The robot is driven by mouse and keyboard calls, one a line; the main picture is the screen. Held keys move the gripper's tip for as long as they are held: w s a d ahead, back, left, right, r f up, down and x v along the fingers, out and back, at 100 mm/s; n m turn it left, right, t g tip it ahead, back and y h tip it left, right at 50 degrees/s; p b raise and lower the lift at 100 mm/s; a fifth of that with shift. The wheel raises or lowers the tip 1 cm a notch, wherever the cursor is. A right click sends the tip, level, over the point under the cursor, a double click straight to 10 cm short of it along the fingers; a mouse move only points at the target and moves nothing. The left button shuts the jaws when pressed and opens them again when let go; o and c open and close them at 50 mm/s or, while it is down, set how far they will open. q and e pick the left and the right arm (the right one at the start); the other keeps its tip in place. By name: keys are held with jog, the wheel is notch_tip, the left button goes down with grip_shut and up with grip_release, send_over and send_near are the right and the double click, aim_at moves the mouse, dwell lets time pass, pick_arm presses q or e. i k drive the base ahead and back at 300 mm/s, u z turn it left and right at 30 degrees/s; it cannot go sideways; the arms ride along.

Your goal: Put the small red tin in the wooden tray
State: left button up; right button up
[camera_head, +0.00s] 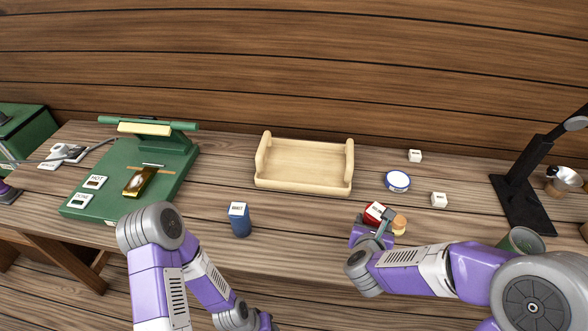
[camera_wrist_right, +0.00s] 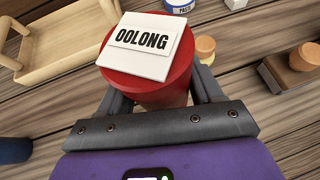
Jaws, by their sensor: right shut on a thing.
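The small red tin (camera_head: 373,212) has a white label on its lid. In the right wrist view the red tin (camera_wrist_right: 172,82) reads OOLONG and stands between the fingers. My right gripper (camera_head: 376,232) is shut on it, at the table's front right of the tray. Whether the tin touches the table is hidden. The wooden tray (camera_head: 303,188) is pale, with raised end handles, empty, at the middle back of the table; its corner also shows in the right wrist view (camera_wrist_right: 60,62). My left arm comes in at the lower left, and its gripper fingers do not show clearly.
A blue tin (camera_head: 240,222) stands front left of the tray. A white and blue round tin (camera_head: 397,181) and small white blocks (camera_head: 438,200) lie right of it. A cork-topped item (camera_head: 399,224) is close beside my right gripper. A green device (camera_head: 135,175) fills the left.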

aim_at(285, 172)
jog(key=k, duration=0.45)
jog(key=u, duration=0.9)
jog(key=i, duration=1)
